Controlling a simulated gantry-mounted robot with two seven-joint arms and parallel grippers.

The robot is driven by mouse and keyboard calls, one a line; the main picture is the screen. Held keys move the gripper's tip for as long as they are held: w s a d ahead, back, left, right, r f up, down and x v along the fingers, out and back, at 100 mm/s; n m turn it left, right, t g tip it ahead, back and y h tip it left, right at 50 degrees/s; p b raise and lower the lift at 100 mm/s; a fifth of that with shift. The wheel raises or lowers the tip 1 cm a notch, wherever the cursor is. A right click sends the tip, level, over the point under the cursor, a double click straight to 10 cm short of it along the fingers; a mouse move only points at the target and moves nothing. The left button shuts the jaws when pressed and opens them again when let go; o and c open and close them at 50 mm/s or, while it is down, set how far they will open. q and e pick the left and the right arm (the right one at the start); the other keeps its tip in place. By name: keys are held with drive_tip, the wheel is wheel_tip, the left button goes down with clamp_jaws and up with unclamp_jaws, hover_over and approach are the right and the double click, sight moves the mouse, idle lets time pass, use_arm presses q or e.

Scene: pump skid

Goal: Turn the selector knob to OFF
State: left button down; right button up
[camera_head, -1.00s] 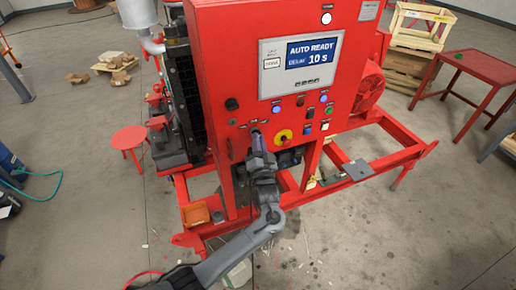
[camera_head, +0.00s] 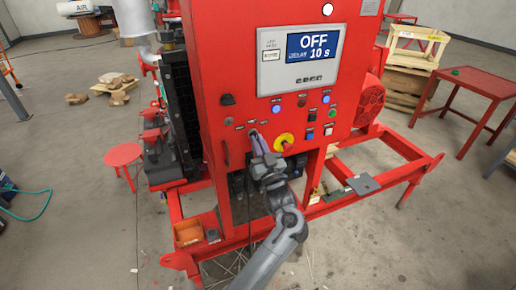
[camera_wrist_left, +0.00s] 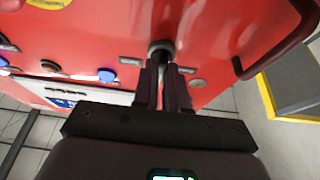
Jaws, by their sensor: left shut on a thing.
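The selector knob (camera_wrist_left: 161,47) is on the lower left of the red control panel (camera_head: 220,70), mostly hidden by my gripper's fingers. My left gripper (camera_head: 259,146) is shut on the knob. In the left wrist view its two fingers (camera_wrist_left: 163,82) close around the knob, which sits on a dark round base. The panel's display (camera_head: 314,46) reads "OFF" and "10 s". Small labels stand around the knob, too small to read. My right gripper is not in view.
A red and yellow emergency stop (camera_head: 285,142) is just right of my gripper, with several buttons and lights above it. The red skid frame (camera_head: 335,208) spreads below. A red table (camera_head: 482,82) stands at right, clear of the arm.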

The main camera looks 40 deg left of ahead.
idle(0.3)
use_arm(q)
drive_tip(key=c, duration=1.2)
unclamp_jaws()
drive_tip(key=shift+o, duration=0.2)
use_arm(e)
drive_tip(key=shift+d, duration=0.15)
